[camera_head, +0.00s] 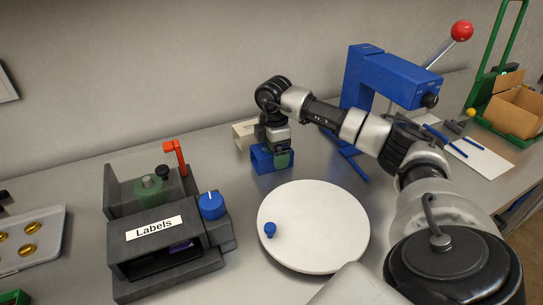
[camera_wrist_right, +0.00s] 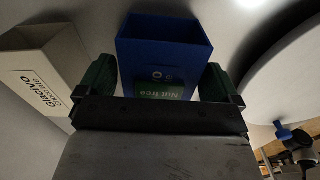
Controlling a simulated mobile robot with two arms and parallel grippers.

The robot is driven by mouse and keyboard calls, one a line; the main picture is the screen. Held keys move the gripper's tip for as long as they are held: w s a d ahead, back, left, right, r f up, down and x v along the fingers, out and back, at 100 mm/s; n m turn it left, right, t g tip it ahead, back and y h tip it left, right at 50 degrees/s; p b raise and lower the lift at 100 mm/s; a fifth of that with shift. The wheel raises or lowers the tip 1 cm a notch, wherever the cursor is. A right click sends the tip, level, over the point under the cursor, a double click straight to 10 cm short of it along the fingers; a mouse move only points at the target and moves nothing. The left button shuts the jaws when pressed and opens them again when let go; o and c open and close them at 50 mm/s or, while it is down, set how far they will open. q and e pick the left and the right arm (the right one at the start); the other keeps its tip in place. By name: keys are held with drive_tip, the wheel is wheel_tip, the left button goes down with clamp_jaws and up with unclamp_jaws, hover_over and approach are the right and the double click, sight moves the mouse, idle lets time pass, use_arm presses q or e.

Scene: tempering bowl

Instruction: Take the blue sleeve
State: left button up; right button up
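The blue sleeve (camera_head: 259,160) stands on the table behind the white round board. My right gripper (camera_head: 278,155) is down at it, hiding part of it. In the right wrist view the blue sleeve (camera_wrist_right: 165,42) is an open-topped box with a green "Nut free" label (camera_wrist_right: 160,91). The green fingers of my right gripper (camera_wrist_right: 157,80) are spread on either side of it. Narrow gaps seem to show beside the sleeve, so the gripper looks open around it. My left gripper is not in view.
A cream sleeve with printing (camera_head: 243,132) stands just behind the blue one; it also shows in the wrist view (camera_wrist_right: 38,62). A white round board (camera_head: 320,230) with a blue knob lies in front. A "Labels" machine (camera_head: 165,255) is left, a blue press (camera_head: 390,75) right.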

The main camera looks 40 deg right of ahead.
drive_tip(key=c, duration=0.8)
drive_tip(key=shift+r, duration=0.1)
